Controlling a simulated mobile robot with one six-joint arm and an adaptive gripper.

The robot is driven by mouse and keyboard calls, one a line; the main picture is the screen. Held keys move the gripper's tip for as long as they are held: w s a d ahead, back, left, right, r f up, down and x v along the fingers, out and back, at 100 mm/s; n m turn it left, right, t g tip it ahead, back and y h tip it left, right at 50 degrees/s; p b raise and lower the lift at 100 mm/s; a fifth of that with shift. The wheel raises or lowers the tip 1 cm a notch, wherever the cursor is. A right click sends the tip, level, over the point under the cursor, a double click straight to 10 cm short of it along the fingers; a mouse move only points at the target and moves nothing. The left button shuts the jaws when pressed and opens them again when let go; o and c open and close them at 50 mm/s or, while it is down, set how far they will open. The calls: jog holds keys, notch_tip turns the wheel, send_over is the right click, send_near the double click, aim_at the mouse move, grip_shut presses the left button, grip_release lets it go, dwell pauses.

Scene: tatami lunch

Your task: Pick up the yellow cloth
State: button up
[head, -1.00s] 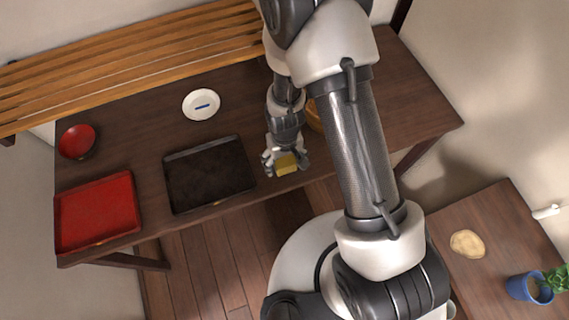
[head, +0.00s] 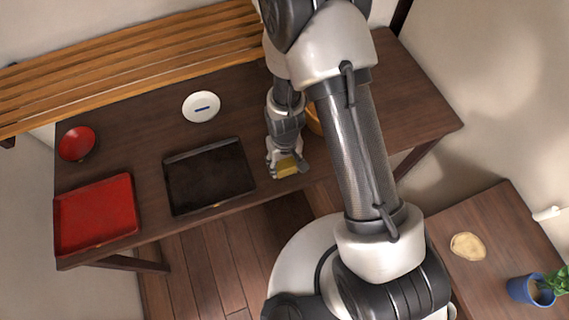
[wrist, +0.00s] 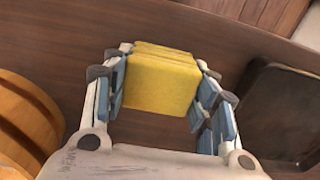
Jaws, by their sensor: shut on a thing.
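The yellow cloth (wrist: 160,84) is a folded, thick square between the fingers of my gripper (wrist: 165,90) in the wrist view. In the head view the cloth (head: 287,168) shows at the fingertips of my gripper (head: 286,164), near the front edge of the dark wooden table (head: 235,95). My gripper is shut on the cloth, with blue finger pads on both sides of it. I cannot tell whether the cloth still touches the table.
A round wooden tub (head: 314,120) stands close by, partly behind my arm. A side table (head: 490,225) is at right.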

aim_at(285, 162)
notch_tip(285, 162, up, 20)
jog(key=p, duration=0.6)
jog(key=o, duration=0.4)
jog(key=c, duration=0.4)
jog(key=shift+d, duration=0.1)
